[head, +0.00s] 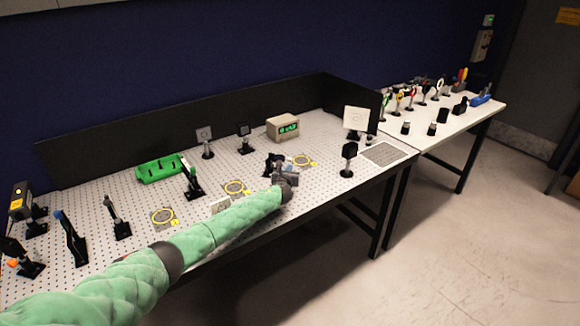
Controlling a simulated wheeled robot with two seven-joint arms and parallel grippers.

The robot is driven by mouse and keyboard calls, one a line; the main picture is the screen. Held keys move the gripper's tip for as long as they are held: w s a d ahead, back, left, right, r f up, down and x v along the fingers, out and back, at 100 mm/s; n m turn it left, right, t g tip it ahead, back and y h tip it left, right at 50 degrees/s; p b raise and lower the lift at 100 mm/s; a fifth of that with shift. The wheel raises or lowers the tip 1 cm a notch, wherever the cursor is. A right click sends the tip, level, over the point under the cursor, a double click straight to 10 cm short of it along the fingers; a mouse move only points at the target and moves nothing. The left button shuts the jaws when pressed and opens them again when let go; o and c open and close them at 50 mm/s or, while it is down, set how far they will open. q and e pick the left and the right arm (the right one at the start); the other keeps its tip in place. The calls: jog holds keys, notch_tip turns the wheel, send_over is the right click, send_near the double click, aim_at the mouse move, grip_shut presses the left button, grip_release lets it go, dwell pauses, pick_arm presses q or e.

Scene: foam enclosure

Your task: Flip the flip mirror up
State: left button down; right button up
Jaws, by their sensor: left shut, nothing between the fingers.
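My left arm, in a green quilted sleeve, reaches in from the lower left across the front of the perforated optics table (330,135). My left gripper (278,172) is shut and empty near the table's middle front. A small dark mount (271,160) stands right at the gripper's tip; it may be the flip mirror, but it is too small and partly covered to tell whether its mirror is up or down. I cannot tell whether the gripper touches it. My right gripper is out of view.
Yellow ring marks (235,187) lie on the table. Several posted optics stand around, including a black one (348,158) to the right. A green tray (159,169) and a beige display box (283,127) stand behind. A second table (455,119) holds more parts.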

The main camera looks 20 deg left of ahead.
pick_arm(q)
jog(key=shift+w+a+f, duration=0.1)
jog(key=shift+w, duration=1.25)
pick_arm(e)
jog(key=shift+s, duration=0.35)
pick_arm(q)
jog(key=shift+f, duration=0.1)
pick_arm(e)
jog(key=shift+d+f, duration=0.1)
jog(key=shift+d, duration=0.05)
